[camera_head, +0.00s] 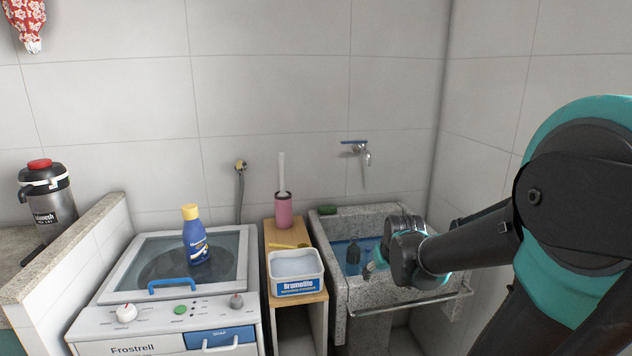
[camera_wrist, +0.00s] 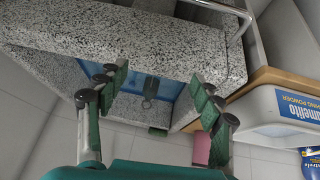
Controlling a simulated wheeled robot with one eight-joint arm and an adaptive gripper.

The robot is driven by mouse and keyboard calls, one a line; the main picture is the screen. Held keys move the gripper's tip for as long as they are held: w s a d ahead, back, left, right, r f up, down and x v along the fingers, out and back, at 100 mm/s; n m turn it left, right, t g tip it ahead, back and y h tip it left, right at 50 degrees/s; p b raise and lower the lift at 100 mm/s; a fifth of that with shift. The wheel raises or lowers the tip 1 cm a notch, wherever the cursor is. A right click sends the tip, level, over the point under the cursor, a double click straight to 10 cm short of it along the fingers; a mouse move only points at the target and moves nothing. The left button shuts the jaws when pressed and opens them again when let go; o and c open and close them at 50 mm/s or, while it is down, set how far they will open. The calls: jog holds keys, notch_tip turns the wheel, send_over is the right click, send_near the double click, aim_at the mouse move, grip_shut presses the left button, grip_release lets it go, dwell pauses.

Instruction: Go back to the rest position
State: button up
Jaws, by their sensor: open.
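My gripper (camera_wrist: 160,95) is open and empty in the wrist view, with its two green-padded fingers spread apart. It is over the granite sink (camera_wrist: 130,35), whose basin holds a blue area with a dark object (camera_wrist: 150,88) showing between the fingers. In the head view my gripper (camera_head: 378,268) is at the sink (camera_head: 375,300) on the right, partly hidden by its own wrist. The dark object (camera_head: 353,252) stands in the blue basin to the left of the gripper, apart from it as far as I can see.
A wooden stand (camera_head: 313,299) left of the sink holds a washing powder tub (camera_head: 296,286) and a pink holder (camera_head: 283,212). A blue bottle (camera_head: 195,240) stands on the washing machine lid. A metal rail (camera_head: 410,304) crosses the sink's front. A tap (camera_head: 362,151) is on the wall above.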

jog(key=s+f+m+g, duration=0.1)
jog(key=s+f, duration=0.3)
jog(key=s, duration=0.3)
jog(key=s+f+g, duration=0.1)
jog(key=s+f, duration=0.2)
jog(key=s, duration=0.4)
jog(key=shift+s+d+f+m, duration=0.2)
jog(key=shift+s+f+m, duration=0.15)
jog(key=shift+f+m, duration=0.05)
dwell(0.5)
